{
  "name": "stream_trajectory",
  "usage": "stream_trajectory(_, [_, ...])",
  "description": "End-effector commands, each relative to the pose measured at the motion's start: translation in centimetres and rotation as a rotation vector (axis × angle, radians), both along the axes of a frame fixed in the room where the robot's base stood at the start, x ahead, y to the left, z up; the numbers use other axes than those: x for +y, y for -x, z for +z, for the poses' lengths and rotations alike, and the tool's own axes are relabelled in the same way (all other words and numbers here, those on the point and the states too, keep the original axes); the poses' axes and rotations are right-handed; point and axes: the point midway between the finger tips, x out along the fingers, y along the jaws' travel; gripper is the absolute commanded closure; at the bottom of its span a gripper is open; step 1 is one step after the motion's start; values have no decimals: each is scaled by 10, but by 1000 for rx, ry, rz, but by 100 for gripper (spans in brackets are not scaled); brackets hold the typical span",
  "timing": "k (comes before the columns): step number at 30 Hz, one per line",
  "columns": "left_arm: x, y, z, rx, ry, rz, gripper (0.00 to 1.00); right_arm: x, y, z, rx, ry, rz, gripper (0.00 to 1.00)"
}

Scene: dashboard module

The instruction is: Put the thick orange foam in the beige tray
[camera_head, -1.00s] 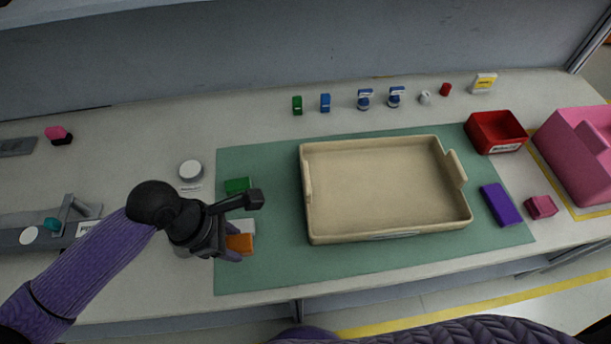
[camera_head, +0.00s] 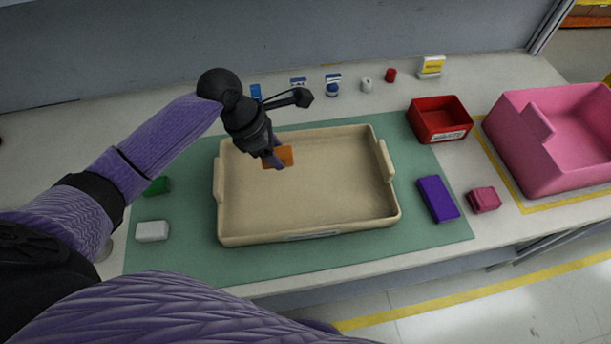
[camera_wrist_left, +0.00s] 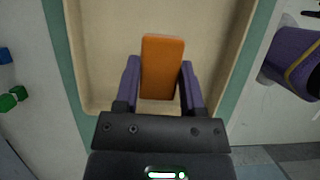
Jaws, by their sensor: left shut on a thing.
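The orange foam (camera_head: 284,156) is held by my left gripper (camera_head: 272,158) over the far left part of the beige tray (camera_head: 310,205). In the left wrist view the foam (camera_wrist_left: 163,65) stands between the two purple fingers of the gripper (camera_wrist_left: 162,85), with the tray floor (camera_wrist_left: 215,40) behind it. The gripper is shut on the foam. How high the foam is above the tray floor is hard to tell. The tray is otherwise empty in its visible part. My right gripper is not in view.
The tray sits on a green mat (camera_head: 260,265). A white block (camera_head: 152,231) and a green block (camera_head: 157,186) lie to its left. A purple block (camera_head: 438,199), a pink block (camera_head: 484,200), a red bin (camera_head: 440,120) and a large pink bin (camera_head: 530,160) are to its right.

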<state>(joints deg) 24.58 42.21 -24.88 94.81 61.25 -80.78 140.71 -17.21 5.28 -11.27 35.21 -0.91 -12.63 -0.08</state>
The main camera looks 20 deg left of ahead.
Motion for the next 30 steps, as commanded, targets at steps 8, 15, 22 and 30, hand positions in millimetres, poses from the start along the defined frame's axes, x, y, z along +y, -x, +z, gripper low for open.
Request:
stream_trajectory(8, [0, 1, -63, 3, 0, -1, 100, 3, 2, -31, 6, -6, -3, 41])
stream_trajectory(15, [0, 1, -97, 1, -1, -2, 100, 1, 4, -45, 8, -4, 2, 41])
stream_trajectory(22, [0, 1, -96, 0, -1, -1, 100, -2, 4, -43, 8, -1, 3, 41])
stream_trajectory(30, [0, 1, -96, 0, -1, -2, 14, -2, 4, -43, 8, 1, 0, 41])
